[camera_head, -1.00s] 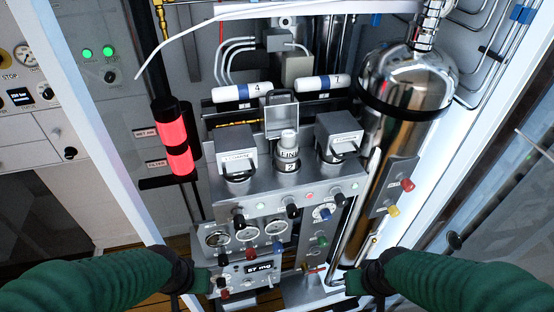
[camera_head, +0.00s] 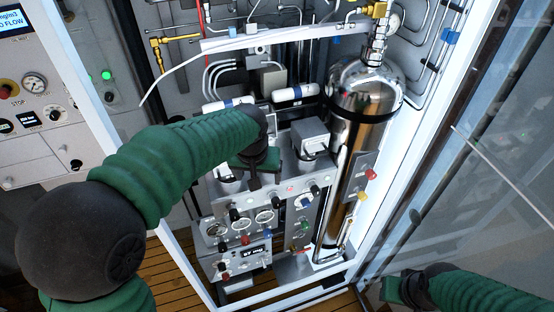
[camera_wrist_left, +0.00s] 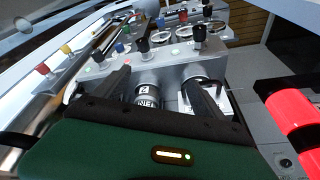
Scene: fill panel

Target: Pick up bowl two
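Bowl two, a small upright cylinder with a "2" label (camera_wrist_left: 147,92), stands on the grey panel shelf in the left wrist view. In the head view my left arm hides it. My left gripper (camera_wrist_left: 155,84) is open, with one dark finger on each side of the cylinder and visible room between. The same gripper shows in the head view (camera_head: 258,180) over the middle of the shelf, its fingers mostly hidden. My right gripper (camera_head: 400,290) is low at the right, away from the panel, and its fingers cannot be made out.
A boxy grey unit (camera_head: 311,137) stands right of my left gripper. A tall shiny tank (camera_head: 360,110) is farther right. Knobs (camera_head: 290,200) and gauges line the panel front. White bottles (camera_head: 294,93) lie behind. A red lit cylinder (camera_wrist_left: 290,108) is near the left wrist.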

